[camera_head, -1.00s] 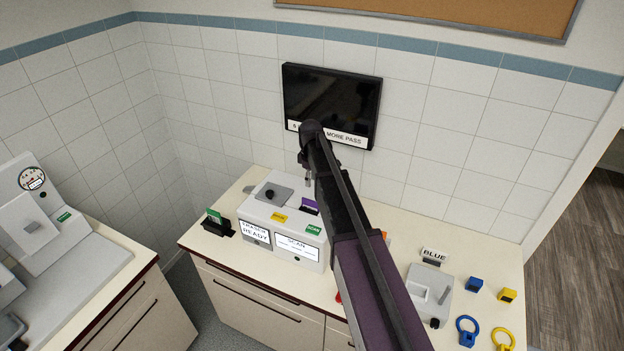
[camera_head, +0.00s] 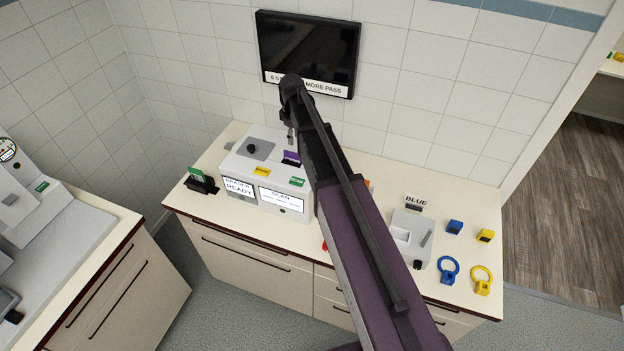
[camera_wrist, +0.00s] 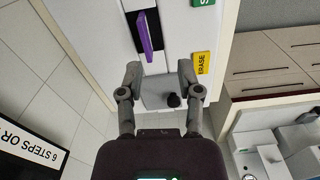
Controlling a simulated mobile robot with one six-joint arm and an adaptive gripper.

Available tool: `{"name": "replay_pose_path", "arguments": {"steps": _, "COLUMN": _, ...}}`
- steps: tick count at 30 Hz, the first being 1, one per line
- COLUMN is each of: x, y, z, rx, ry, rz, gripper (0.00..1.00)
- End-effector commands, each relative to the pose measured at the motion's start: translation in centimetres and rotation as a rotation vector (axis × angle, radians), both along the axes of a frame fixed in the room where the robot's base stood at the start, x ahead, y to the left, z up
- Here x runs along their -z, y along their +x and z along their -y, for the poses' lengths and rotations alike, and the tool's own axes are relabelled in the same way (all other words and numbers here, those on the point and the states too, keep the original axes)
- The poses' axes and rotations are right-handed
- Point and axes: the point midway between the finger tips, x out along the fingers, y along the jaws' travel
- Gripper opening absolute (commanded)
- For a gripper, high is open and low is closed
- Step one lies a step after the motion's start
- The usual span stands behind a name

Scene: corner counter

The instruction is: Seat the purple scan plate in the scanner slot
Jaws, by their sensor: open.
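The purple scan plate (camera_head: 291,158) stands in the dark slot on top of the white scanner (camera_head: 282,200), beside the green SCAN label. In the wrist view the purple plate (camera_wrist: 149,32) sticks up from the black slot, slightly slanted across it; how deep it sits I cannot tell. My gripper (camera_wrist: 160,72) is open and empty. Its two fingers point toward the machine top, apart from the plate, with the grey panel and dark knob showing between and below them. In the head view my arm hides most of my gripper (camera_head: 291,135).
A green plate (camera_head: 196,173) stands in a black holder left of the scanner. A wall screen (camera_head: 307,50) hangs behind my arm.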

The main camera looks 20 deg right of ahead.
Motion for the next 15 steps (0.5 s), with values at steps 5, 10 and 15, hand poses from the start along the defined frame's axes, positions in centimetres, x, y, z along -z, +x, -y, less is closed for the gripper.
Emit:
{"name": "replay_pose_path", "arguments": {"steps": 5, "x": 0.0, "y": -7.2, "z": 0.2, "rx": 0.189, "ry": -0.001, "rz": -0.001, "gripper": 0.46}}
{"name": "replay_pose_path", "arguments": {"steps": 10, "x": 0.0, "y": -14.4, "z": 0.3, "rx": 0.414, "ry": -0.002, "rz": 0.0, "gripper": 0.46}}
{"name": "replay_pose_path", "arguments": {"steps": 15, "x": 0.0, "y": -20.7, "z": 0.4, "rx": 0.624, "ry": -0.003, "rz": 0.001, "gripper": 0.46}}
